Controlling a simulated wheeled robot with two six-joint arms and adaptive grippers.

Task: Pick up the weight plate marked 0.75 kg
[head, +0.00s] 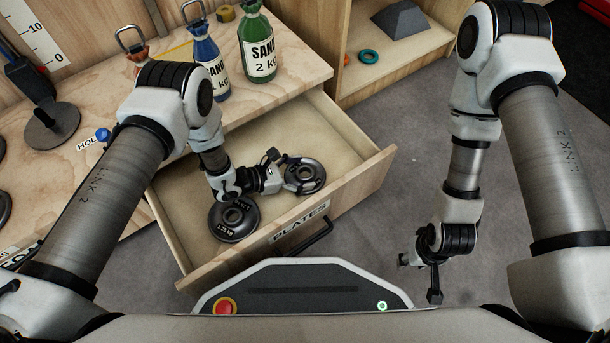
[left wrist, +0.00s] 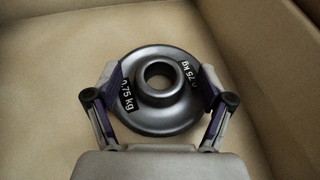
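The 0.75 kg weight plate (left wrist: 151,112) is a dark grey disc with a raised hub and a centre hole. Two black labels on it read 0.75 kg in the left wrist view. It lies flat in the drawer, and it also shows in the head view (head: 305,175). My left gripper (left wrist: 160,92) is over the plate with its fingers spread on either side of the rim. The fingers are at or very near the rim; I cannot tell whether they press on it. My right gripper (head: 420,276) hangs outside the drawer over the floor, small and dark.
A larger plate marked 1.25 kg (head: 234,219) lies in the same drawer, left of the 0.75 kg plate. The open drawer's front (head: 345,208) carries a PLATES label and a black handle. Grey floor is clear at right.

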